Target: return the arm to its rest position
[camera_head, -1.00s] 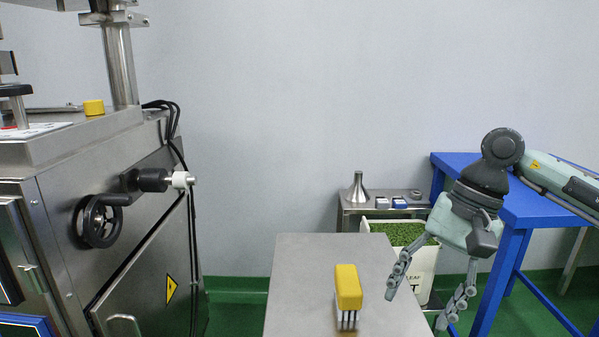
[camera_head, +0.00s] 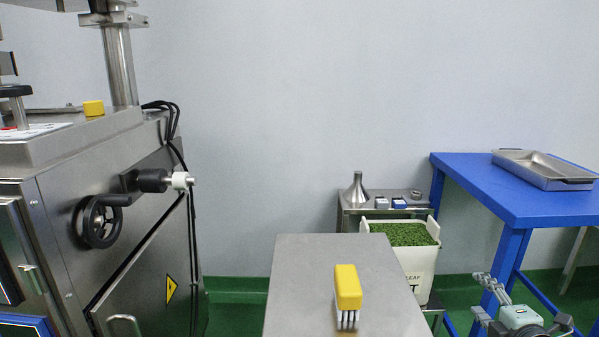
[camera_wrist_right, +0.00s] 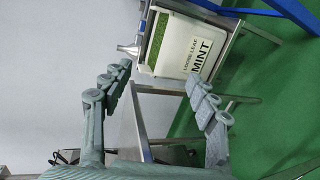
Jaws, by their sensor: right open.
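My right gripper (camera_head: 492,300) is low at the bottom right of the head view, below the blue table and right of the steel table. In the right wrist view its two fingers (camera_wrist_right: 160,98) are spread apart with nothing between them. A yellow-topped brush (camera_head: 347,288) stands on the steel table (camera_head: 315,262), bristles down, well to the left of the gripper.
A white bin of green leaf (camera_head: 418,268) marked MINT stands behind the steel table; it also shows in the right wrist view (camera_wrist_right: 190,45). The blue table (camera_head: 500,195) holds a metal tray (camera_head: 545,168). A steel machine (camera_head: 90,210) fills the left.

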